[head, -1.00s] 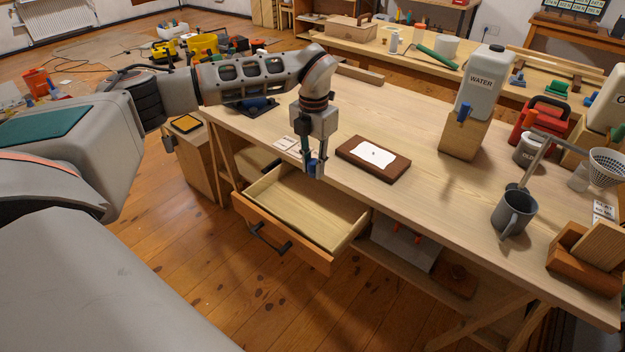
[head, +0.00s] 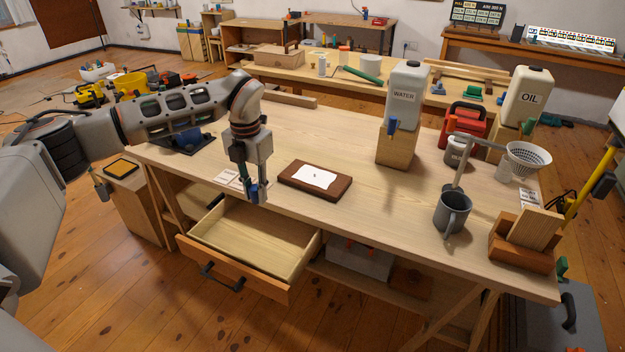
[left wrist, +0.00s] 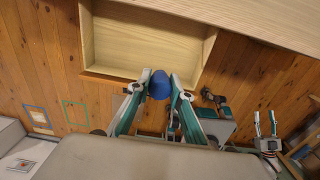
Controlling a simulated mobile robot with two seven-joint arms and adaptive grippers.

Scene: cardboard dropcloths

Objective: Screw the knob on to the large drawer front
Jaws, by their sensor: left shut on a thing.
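The large drawer front (head: 258,283) is orange-brown, on a drawer pulled out from under the workbench. A dark bar handle (head: 220,279) sits on its outer face. My left gripper (head: 256,193) points down near the bench's front edge, over the back of the open drawer in the head view. In the left wrist view, its teal-and-grey fingers (left wrist: 159,88) are shut on a small blue rounded piece, seemingly the knob (left wrist: 159,83). The drawer's pale interior (left wrist: 140,42) lies beyond it. My right gripper (left wrist: 265,123) appears small at right in the wrist view, its fingers apart.
On the bench (head: 350,215) are a brown board with white paper (head: 316,179), a water container (head: 404,95), a grey mug (head: 452,212) and wooden blocks (head: 520,245). A grey box (head: 358,260) sits on the shelf below. Floor in front of the drawer is clear.

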